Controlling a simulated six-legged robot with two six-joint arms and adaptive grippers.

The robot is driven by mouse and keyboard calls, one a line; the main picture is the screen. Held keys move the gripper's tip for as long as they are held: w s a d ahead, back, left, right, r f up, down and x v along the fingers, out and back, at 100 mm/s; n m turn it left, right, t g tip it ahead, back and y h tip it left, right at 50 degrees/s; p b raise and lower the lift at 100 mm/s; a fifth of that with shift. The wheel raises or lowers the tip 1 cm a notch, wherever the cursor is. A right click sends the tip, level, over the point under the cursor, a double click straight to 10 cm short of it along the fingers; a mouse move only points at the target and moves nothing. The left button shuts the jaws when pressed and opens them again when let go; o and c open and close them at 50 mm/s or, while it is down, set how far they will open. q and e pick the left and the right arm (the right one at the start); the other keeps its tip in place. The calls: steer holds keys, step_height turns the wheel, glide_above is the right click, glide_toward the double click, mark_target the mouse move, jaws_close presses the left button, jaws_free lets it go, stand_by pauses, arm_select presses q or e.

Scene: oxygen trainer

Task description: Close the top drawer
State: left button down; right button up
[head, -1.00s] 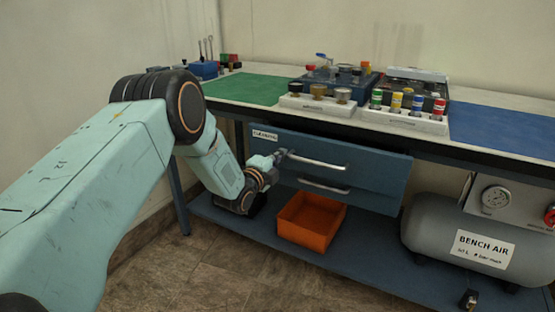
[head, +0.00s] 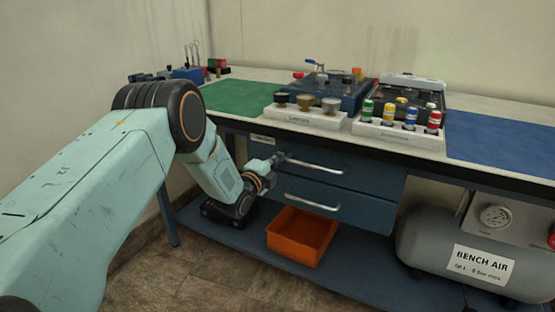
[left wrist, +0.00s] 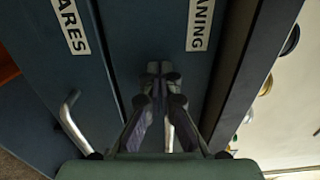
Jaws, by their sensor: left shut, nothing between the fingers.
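The top drawer (head: 365,176) is the upper blue front under the bench. It looks flush, or nearly so, with the lower drawer (head: 360,208). Its silver handle (head: 316,165) runs across the front. My left gripper (head: 280,158) is shut and empty at the left end of this handle, by the drawer front. In the left wrist view the shut fingers (left wrist: 160,72) point at the top drawer's face, below its label (left wrist: 200,25). I cannot tell whether the fingertips touch it. My right gripper is not in view.
An orange bin (head: 300,236) sits on the lower shelf (head: 348,274) below the drawers. A grey air tank (head: 425,240) stands at the right. The benchtop above holds white racks (head: 306,120) with several knobs and bottles. The floor in front is clear.

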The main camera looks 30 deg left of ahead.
arm_select(q)
steer(key=shift+w+r, duration=0.15)
steer(key=shift+r, duration=0.15)
steer(key=shift+r, duration=0.15)
stand_by(0.3)
